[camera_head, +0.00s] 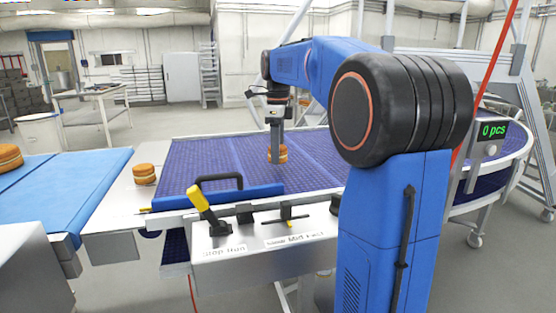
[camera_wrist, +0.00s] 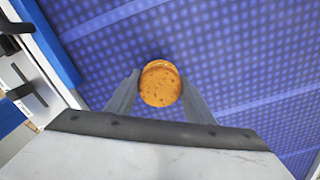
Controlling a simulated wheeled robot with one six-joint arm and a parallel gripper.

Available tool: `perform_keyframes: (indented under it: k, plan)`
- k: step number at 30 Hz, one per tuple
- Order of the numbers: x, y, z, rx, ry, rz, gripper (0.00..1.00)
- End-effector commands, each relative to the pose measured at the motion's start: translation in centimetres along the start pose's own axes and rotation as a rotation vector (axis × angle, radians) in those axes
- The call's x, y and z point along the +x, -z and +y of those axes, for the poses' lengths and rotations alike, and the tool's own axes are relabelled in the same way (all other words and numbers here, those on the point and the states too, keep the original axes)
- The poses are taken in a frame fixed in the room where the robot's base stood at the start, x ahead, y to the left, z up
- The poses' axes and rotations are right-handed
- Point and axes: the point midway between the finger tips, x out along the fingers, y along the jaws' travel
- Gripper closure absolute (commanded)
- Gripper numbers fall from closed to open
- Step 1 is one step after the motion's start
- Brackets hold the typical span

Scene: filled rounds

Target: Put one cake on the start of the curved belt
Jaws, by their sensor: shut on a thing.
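My gripper (camera_head: 276,150) points down over the start of the purple curved belt (camera_head: 200,165). Its fingers, seen in the wrist view (camera_wrist: 160,95), are shut on a round orange-brown layered cake (camera_wrist: 160,84). In the head view this cake (camera_head: 282,155) is low at the belt surface, partly hidden by a finger; I cannot tell whether it touches the belt. A second layered cake (camera_head: 144,174) stands on the metal plate between the blue belt and the purple belt. A third cake (camera_head: 10,158) is on the blue belt at the far left.
The flat blue belt (camera_head: 75,190) lies at left. A black handle on a blue bar (camera_head: 220,192) and a yellow lever (camera_head: 198,200) are at the purple belt's front edge. A display (camera_head: 492,131) reads "0 pcs". Around the held cake the purple belt is bare.

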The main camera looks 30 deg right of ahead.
Motion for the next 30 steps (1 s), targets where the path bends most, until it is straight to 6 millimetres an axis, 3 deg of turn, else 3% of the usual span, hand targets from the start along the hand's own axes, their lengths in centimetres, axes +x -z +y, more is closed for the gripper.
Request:
perform_keyframes:
  k: [6, 17, 18, 20, 30]
  plan:
    - [2.8, 0.0, 0.0, 0.000, -0.001, 0.001, 0.62]
    - [3.1, 0.0, 0.0, 0.000, -0.001, 0.001, 0.62]
    - [3.1, 0.0, 0.0, 0.000, -0.001, 0.000, 0.50]
    - [3.1, 0.0, 0.0, 0.000, -0.001, 0.000, 0.36]
    - [3.0, 0.0, 0.0, 0.000, 0.000, 0.000, 0.34]
